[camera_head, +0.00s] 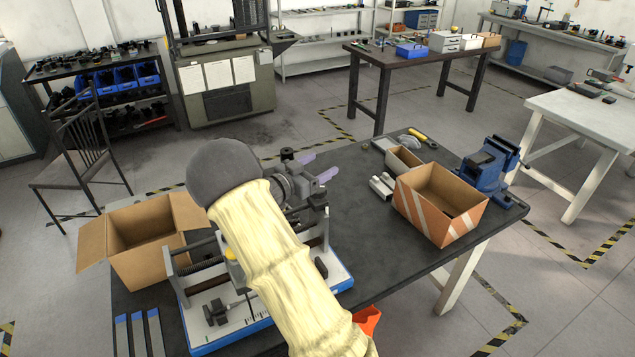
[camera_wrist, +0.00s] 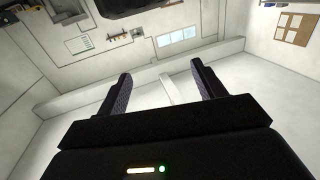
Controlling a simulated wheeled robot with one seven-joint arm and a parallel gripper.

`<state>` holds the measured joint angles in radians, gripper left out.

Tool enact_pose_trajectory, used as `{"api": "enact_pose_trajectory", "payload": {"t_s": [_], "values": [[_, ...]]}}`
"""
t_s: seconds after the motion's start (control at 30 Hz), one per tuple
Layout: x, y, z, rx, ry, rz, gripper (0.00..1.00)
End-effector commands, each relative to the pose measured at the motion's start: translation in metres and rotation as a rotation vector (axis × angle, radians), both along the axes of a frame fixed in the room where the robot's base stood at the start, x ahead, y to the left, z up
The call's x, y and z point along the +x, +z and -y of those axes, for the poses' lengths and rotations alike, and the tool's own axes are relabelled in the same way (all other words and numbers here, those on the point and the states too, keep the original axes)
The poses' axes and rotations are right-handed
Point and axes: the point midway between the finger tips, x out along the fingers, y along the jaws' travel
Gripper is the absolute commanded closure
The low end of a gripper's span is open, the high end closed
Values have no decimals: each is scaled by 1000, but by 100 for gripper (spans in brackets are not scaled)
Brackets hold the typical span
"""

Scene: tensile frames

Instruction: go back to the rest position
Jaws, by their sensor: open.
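My gripper (camera_head: 318,167) is held above the dark table (camera_head: 385,240), in front of the tensile frame, at the end of my arm in its cream sleeve. Its two fingers point to the right in the head view and stand apart. In the wrist view my gripper (camera_wrist: 160,88) is open, with nothing between its fingers. Beyond the fingers the wrist view shows walls and floor, tilted. My arm hides part of the tensile frame (camera_head: 207,318), which stands on a blue-edged white base.
An open cardboard box (camera_head: 150,272) stands left of the frame. A striped box (camera_head: 425,222) and a blue vise (camera_head: 490,165) stand at the table's right. Several blue-tipped grey strips (camera_head: 139,335) lie at the front left. The table between frame and striped box is mostly clear.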

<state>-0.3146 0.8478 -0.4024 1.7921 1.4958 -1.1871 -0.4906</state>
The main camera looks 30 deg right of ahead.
Motion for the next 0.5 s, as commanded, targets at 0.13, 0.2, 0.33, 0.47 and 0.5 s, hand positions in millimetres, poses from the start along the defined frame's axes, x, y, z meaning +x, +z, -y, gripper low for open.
{"api": "enact_pose_trajectory", "payload": {"t_s": [0.13,0.2,0.33,0.47,0.5], "values": [[0,13,0,0,0,1,31],[0,15,0,0,0,0,31],[0,16,0,0,0,-1,31],[0,16,0,0,0,-1,31],[0,16,0,0,0,-1,31]]}}
